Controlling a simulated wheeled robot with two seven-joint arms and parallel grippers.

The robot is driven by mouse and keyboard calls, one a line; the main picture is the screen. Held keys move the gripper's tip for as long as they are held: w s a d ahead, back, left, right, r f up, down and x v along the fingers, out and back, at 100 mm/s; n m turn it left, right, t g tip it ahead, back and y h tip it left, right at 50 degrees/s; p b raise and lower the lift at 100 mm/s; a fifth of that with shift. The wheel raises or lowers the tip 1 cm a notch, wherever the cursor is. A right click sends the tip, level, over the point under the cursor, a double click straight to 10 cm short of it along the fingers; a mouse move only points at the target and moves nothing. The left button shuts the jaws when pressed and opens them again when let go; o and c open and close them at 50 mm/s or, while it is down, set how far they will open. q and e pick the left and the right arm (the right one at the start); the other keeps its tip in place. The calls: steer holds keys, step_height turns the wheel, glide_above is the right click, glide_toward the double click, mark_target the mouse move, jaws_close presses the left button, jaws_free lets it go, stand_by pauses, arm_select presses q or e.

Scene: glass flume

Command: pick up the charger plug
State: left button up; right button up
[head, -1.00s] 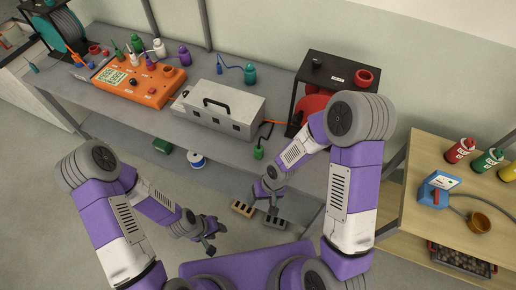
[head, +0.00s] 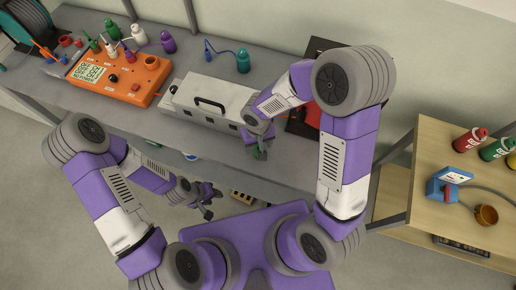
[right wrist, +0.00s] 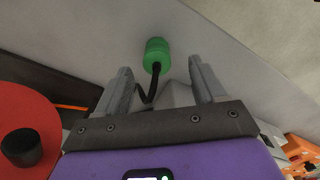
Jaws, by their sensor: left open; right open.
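A green cylindrical plug on a black cord, which looks like the charger plug, shows in the right wrist view (right wrist: 157,54), just beyond the fingertips. The cord curves down between the fingers. My right gripper (right wrist: 160,82) is open, with nothing clasped between its jaws. In the head view the right gripper (head: 257,146) is at the bench's front edge, right of the grey toolbox (head: 210,97), and mostly hides the green plug (head: 260,154). My left gripper (head: 207,200) is open and empty, low in front of the bench.
A dark stand (head: 318,48) is behind my right arm.

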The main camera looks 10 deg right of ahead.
steer(key=f, duration=0.4)
steer(key=shift+d+f+b, duration=0.2)
steer(key=shift+f+b, duration=0.1)
steer(key=shift+b, duration=0.05)
steer(key=shift+w, duration=0.1)
steer(key=c, duration=1.2)
